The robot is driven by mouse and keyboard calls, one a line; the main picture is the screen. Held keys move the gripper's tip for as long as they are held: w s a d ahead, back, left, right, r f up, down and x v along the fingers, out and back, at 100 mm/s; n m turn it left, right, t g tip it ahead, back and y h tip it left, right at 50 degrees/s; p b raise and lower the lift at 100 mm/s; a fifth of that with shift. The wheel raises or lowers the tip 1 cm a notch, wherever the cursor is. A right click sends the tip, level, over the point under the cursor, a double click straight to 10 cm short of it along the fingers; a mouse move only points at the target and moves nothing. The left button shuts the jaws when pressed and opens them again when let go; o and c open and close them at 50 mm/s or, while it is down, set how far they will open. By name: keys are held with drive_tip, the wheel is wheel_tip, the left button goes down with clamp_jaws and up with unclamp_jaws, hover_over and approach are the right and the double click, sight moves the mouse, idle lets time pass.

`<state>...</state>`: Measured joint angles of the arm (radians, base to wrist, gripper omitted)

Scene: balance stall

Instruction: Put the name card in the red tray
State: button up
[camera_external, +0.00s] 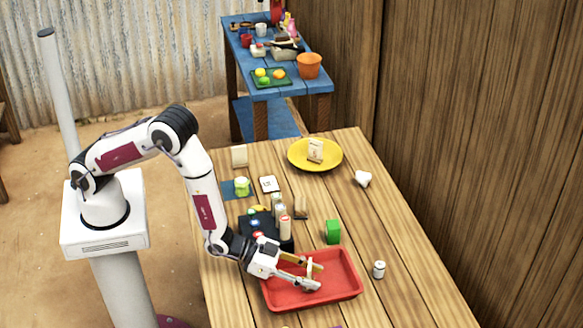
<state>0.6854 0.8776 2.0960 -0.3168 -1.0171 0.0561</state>
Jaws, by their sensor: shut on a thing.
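The red tray (350,290) lies on the wooden table near its front. My gripper (311,275) is over the tray, reaching in from the left. It is shut on a small pale, card-like thing (309,269), which looks like the name card. The fingers cover much of it, and no writing can be read on it. I cannot tell whether it touches the tray floor. No other thing shows in the visible part of the tray.
A green block (333,231) stands just behind the tray, and a small white jar (379,269) stands to its right. A black holder (257,224) with bottles is behind my wrist. The table's right front is clear.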

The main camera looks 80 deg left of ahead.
drive_tip(key=shift+f, duration=0.1)
drive_tip(key=o, duration=1.1)
drive_tip(key=shift+v, duration=6)
